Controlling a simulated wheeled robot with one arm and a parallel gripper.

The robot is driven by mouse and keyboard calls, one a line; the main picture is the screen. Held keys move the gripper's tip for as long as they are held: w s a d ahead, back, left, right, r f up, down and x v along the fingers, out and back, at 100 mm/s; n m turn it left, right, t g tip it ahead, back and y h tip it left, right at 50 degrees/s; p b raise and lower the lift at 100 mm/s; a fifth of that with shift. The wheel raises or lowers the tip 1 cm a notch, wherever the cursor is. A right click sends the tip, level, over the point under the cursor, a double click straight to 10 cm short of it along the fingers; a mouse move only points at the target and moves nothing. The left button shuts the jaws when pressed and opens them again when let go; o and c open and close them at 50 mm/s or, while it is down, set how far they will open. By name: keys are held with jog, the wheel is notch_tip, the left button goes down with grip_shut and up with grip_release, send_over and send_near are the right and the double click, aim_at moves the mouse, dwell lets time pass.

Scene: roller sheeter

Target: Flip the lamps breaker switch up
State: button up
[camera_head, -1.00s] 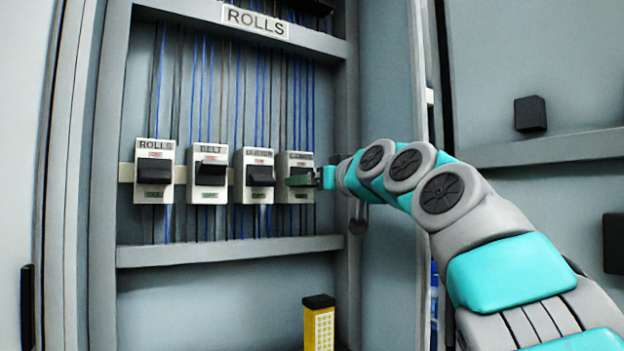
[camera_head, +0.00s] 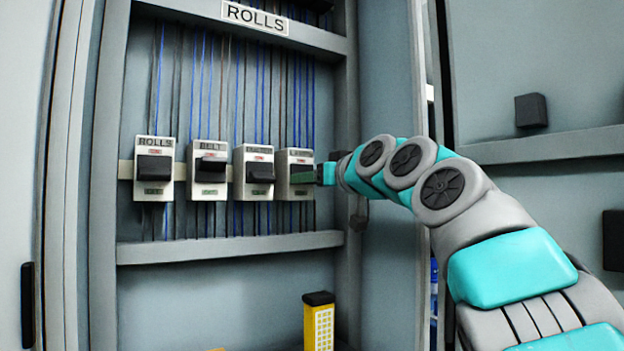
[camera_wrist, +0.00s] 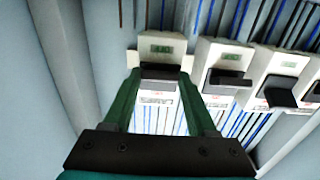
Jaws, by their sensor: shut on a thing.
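The lamps breaker (camera_head: 296,192) is the rightmost of the row of white breakers in the head view. In the upside-down wrist view, the lamps breaker (camera_wrist: 158,115) is the leftmost. Its dark switch lever (camera_wrist: 160,72) sits between my green fingertips. My gripper (camera_head: 304,176) reaches the breaker from the right and covers much of the lever in the head view. In the wrist view my gripper (camera_wrist: 160,78) is shut on the lever, one finger on each side. The lever's exact tilt is hard to tell.
The rolls breaker (camera_head: 154,170), belt breaker (camera_head: 208,170) and another breaker (camera_head: 254,174) stand to the left, close together. A shelf ledge (camera_head: 230,248) runs below them. A yellow device with a black top (camera_head: 319,325) stands lower down. The cabinet's side wall (camera_head: 385,100) is at the right.

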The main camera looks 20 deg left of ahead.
jog(key=shift+r+g+h+p, duration=0.4)
jog(key=shift+p, duration=0.65)
jog(key=shift+f, duration=0.1)
jog(key=o, duration=1.4)
jog(key=shift+c, duration=0.2)
jog(key=shift+s+d, duration=0.1)
jog(key=shift+d, duration=0.05)
jog(key=f+b+v, duration=0.1)
jog(key=b+v, duration=0.2)
jog(key=v, duration=0.4)
jog(key=shift+s+r, duration=0.25)
jog(key=shift+r, duration=0.3)
jog(key=shift+d, duration=0.1)
